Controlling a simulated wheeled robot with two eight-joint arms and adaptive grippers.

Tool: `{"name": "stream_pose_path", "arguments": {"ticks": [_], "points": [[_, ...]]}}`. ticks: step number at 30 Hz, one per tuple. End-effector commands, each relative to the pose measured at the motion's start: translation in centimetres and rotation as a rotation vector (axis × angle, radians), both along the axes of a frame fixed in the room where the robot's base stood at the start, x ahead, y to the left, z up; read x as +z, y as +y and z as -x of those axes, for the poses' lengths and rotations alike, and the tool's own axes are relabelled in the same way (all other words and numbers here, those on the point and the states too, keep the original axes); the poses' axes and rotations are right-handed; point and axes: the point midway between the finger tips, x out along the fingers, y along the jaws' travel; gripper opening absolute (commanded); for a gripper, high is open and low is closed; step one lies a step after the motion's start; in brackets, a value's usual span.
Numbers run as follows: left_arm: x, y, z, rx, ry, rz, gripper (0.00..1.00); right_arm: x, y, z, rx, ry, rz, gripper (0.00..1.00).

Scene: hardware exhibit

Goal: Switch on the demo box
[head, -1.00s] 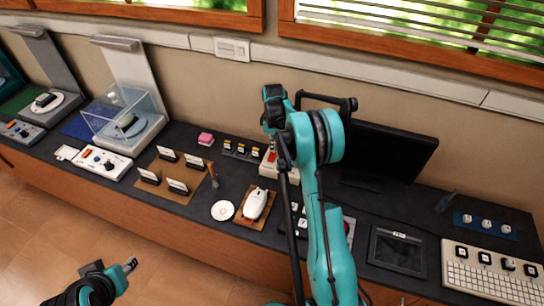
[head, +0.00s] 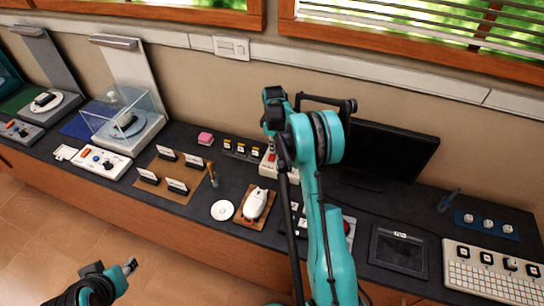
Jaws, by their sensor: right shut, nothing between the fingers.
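A small white box with a red part on top (head: 268,166) stands near the middle of the counter, partly hidden by my right arm. I cannot tell for certain whether it is the demo box. My right gripper (head: 284,158) is shut and empty, pointing down in front of this box; the frames do not settle whether it touches it.
The dark counter (head: 345,205) carries a white mouse on a brown mat (head: 256,204), a white disc (head: 222,210), a card stand (head: 176,187), a black monitor (head: 400,150), a tablet (head: 398,250) and a keyboard (head: 492,272). Open floor (head: 60,230) lies at the left front.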

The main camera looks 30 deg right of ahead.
Motion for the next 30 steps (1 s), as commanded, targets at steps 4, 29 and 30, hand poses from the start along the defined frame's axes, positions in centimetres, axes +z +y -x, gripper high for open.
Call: {"name": "stream_pose_path", "arguments": {"ticks": [4, 29, 30], "points": [[-0.2, 0.0, 0.0, 0.000, 0.000, 0.000, 0.40, -0.3, 0.0, 0.0, 0.000, 0.000, 0.000, 0.00], [0.7, 0.0, 0.0, 0.000, 0.000, 0.000, 0.40, 1.4, 0.0, 0.0, 0.000, 0.000, 0.000, 0.00], [0.9, 0.0, 0.0, 0.000, 0.000, 0.000, 0.40, 1.8, 0.0, 0.0, 0.000, 0.000, 0.000, 0.00]]}}
